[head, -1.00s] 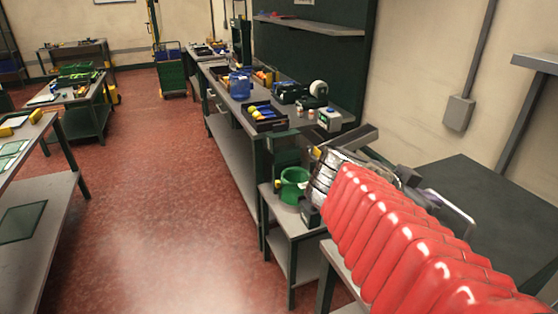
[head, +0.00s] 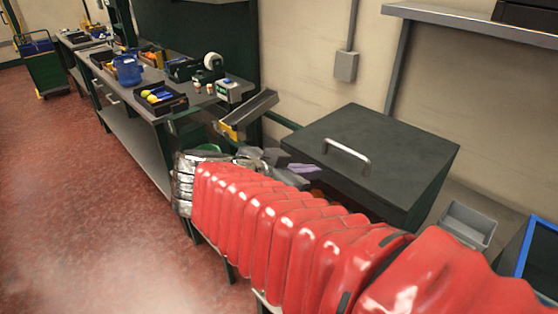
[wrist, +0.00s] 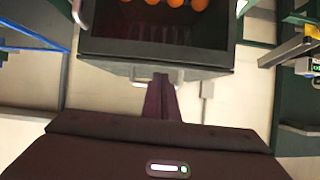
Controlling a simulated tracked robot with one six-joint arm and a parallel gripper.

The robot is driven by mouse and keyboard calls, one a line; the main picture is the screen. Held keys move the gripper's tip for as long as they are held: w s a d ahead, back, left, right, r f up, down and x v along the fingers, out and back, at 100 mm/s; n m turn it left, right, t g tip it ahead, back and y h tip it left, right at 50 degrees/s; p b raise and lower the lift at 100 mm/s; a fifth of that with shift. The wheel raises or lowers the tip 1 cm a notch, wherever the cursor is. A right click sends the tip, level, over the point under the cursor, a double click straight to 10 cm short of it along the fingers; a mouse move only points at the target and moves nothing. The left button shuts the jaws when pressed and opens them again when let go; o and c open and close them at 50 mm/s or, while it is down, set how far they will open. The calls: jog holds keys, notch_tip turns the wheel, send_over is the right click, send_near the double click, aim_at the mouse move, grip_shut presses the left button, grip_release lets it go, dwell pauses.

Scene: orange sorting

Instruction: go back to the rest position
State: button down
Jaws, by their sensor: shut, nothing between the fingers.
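My gripper (wrist: 161,98) is shut and empty in the wrist view, its two dark purplish fingers together. They point at the handle side of a dark box (wrist: 170,52). Several oranges (wrist: 173,3) show inside this box at the top edge of the view. In the head view, my red-sleeved arm crosses from the lower right to the left and hides part of the bench behind it. A small purple part beyond the sleeve looks like my gripper (head: 303,169), near a dark box with a metal handle (head: 348,154); its fingers are not clear there.
A long workbench (head: 135,137) with a blue container (head: 128,70), trays and devices runs along the wall at the left. A grey bin (head: 467,225) and a blue-edged bin (head: 524,247) stand at the right. Red floor (head: 75,200) is open at the left.

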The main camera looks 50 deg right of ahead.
dwell(0.5)
jog(key=w+a+f+n+t+y, duration=0.25)
jog(key=a+f+n+y, duration=0.35)
jog(key=a+f+n, duration=0.45)
jog(key=w+a+r+n+t+y, duration=0.1)
jog(key=w+a+n+t+y, duration=0.1)
jog(key=a, duration=0.6)
jog(key=w+a+r+n+t+y, duration=0.1)
jog(key=w+a+n+t+y, duration=0.1)
jog(key=a+n+y, duration=0.2)
jog(key=a+n, duration=0.3)
jog(key=a, duration=0.1)
jog(key=shift+w+y, duration=0.3)
jog(key=shift+w, duration=0.05)
